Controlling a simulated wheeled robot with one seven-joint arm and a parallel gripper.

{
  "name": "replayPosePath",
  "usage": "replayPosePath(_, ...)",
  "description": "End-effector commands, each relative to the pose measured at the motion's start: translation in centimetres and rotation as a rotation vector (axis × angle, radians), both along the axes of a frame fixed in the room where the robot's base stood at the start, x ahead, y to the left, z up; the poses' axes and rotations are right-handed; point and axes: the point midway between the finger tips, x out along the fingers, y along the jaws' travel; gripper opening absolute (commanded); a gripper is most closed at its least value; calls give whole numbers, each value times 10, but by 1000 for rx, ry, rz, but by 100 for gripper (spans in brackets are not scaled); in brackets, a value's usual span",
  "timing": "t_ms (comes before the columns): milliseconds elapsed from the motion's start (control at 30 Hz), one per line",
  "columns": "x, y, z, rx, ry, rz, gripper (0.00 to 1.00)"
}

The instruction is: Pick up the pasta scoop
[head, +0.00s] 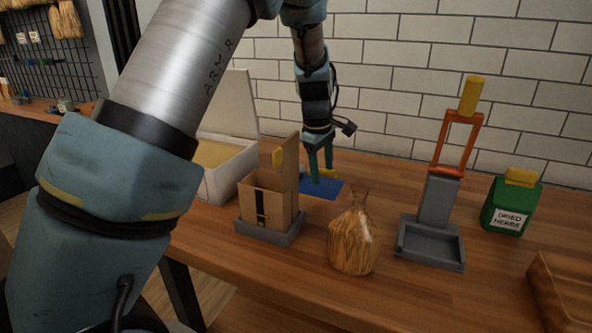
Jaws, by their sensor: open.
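My gripper (321,171) is open and points down over a blue mat (325,190) near the wall. A small yellow piece (329,173) shows beside the fingers. It is too small and too covered to tell whether it is the pasta scoop or whether it touches the fingers. No other thing is clearly a pasta scoop. A clear bag of pasta (354,240) stands on the table in front of the mat.
A cardboard box (267,202) in a grey tray stands left of the bag. A grey stand (437,203) with an orange frame, a green herb container (511,207) and a wooden box (562,290) are right. A white lidded box (232,169) is behind left.

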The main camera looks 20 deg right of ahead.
Motion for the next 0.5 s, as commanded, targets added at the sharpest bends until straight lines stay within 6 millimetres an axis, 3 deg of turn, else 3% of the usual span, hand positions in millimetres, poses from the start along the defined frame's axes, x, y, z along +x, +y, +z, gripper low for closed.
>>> replayPosePath(100,1,-1,-10,1,1,1,61)
replayPosePath(333,1,-2,-12,-1,0,1,61)
replayPosePath(500,1,-1,-12,0,0,0,44)
